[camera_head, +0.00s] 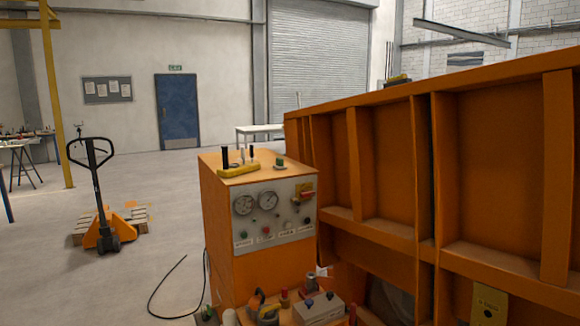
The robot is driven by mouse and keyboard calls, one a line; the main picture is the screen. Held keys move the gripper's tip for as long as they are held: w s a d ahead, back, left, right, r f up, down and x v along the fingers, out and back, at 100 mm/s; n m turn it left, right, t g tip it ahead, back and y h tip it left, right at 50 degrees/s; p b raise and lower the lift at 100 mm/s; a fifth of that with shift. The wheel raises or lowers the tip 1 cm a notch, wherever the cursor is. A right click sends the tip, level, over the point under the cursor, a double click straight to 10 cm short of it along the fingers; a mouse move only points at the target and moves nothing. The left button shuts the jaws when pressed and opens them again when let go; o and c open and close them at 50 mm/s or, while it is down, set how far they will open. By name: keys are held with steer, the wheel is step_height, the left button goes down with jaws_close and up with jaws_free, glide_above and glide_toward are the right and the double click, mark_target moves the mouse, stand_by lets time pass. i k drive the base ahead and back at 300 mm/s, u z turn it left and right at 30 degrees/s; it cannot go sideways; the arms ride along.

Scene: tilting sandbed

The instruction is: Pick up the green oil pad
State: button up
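I see no thing that is clearly a green oil pad. A small green item (280,163) is on top of the orange control cabinet (228,225), near its right edge; it is too small to tell whether it is a pad or a knob. Another small dark green item (208,314) shows at the bottom edge, left of the cluttered parts, and is partly cut off. My gripper is not in view.
Black levers on a yellow base (238,169) stand on the cabinet. The large orange sandbed (390,238) fills the right side. Assorted fittings and a grey box (318,310) crowd the bottom. A pallet truck (100,235) stands left; a black cable (160,287) crosses open floor.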

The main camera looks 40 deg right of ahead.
mark_target(280, 162)
steer(key=u, duration=0.05)
steer(key=i, duration=1)
steer(key=z, duration=0.05)
